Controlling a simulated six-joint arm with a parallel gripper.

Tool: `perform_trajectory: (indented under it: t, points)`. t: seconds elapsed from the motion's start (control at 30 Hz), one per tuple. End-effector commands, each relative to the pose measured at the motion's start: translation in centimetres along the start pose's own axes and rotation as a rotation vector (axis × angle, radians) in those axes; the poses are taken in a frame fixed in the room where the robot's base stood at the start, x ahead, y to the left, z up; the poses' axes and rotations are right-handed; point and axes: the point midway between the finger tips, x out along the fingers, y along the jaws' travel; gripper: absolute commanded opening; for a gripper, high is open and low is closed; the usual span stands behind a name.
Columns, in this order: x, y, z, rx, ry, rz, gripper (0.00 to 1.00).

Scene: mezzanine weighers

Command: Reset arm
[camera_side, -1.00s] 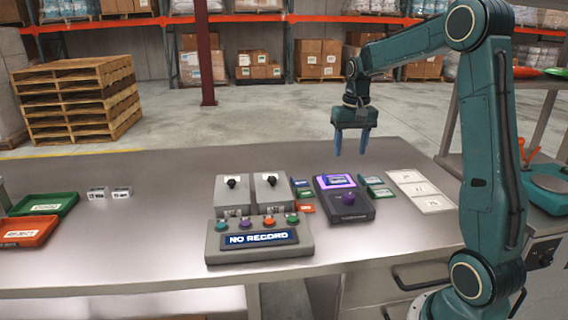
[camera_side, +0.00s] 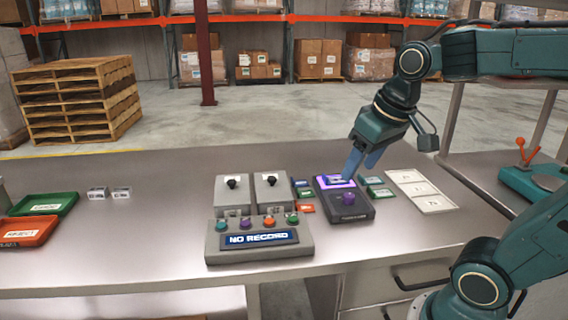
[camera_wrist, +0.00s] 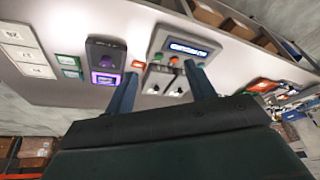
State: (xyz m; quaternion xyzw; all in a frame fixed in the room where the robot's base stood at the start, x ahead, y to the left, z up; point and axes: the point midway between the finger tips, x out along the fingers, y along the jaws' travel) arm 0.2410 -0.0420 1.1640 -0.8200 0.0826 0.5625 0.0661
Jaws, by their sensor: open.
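My gripper (camera_side: 362,162) is open and empty in the side view. Its blue fingers hang tilted above the back of the dark weigher (camera_side: 347,206), which has a lit purple screen and a purple knob. I cannot tell whether a fingertip touches it. The wrist view shows my two fingers (camera_wrist: 163,92) apart with nothing between them. The grey control box (camera_side: 258,240), with several coloured buttons and a display reading "NO RECORD", stands left of the weigher. Two grey boxes with black knobs (camera_side: 232,190) stand behind it.
Small green cards (camera_side: 377,186) and a white panel (camera_side: 422,190) lie right of the weigher. A green tray (camera_side: 43,205) and an orange tray (camera_side: 27,231) sit at far left.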

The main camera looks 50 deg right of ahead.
Motion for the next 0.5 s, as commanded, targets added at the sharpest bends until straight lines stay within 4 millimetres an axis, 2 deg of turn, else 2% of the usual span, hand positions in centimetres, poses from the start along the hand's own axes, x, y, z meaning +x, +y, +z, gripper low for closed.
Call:
perform_trajectory:
  t: [0.1, 0.3, 0.5]
  points:
    - [-0.5, -1.2, 2.4, -0.065, 0.042, -0.023, 0.55]
    - [-0.7, -2.3, 5.5, -0.153, 0.095, -0.056, 0.55]
    - [-0.6, -2.7, 7.1, -0.194, 0.121, -0.072, 0.55]
